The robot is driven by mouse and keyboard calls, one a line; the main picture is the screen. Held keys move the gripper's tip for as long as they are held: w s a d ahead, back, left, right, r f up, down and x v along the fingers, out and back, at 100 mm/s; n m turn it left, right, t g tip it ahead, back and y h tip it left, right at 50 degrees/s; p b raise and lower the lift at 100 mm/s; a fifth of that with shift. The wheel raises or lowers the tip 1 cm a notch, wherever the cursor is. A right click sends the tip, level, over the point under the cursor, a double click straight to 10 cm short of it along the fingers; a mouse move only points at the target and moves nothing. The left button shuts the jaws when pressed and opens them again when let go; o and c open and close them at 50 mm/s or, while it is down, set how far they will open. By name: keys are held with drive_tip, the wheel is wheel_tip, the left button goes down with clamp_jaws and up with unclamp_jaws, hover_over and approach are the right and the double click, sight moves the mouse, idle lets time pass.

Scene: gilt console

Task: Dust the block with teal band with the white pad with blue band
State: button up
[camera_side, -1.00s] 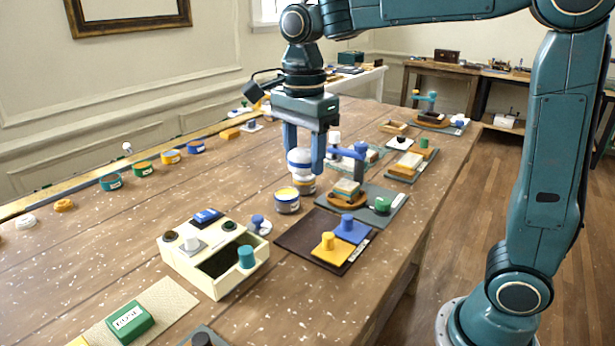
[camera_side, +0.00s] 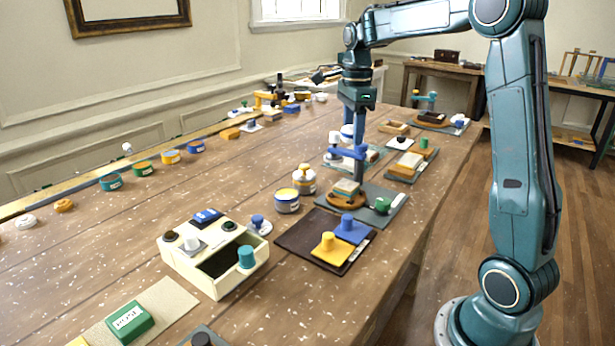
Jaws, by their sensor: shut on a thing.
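My gripper (camera_side: 356,108) is shut on the white pad with blue band (camera_side: 347,132). It holds the pad in the air beyond the blue post and arm. The fingers partly cover the pad. A pale block with a greenish band (camera_side: 346,187) sits on a round brown stand (camera_side: 343,201) on a grey mat, beside the blue post. It looks like the block with teal band, but it is small here. The pad appears apart from it, above and behind it in the picture.
A dark mat (camera_side: 310,238) with yellow and blue knobbed pads lies in front. A cream box (camera_side: 214,262) stands front left.

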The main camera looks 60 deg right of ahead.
drive_tip(key=shift+d, duration=0.35)
drive_tip(key=shift+f, duration=0.25)
drive_tip(key=shift+f, duration=1.5)
drive_tip(key=n, duration=0.8)
drive_tip(key=shift+n, duration=0.4)
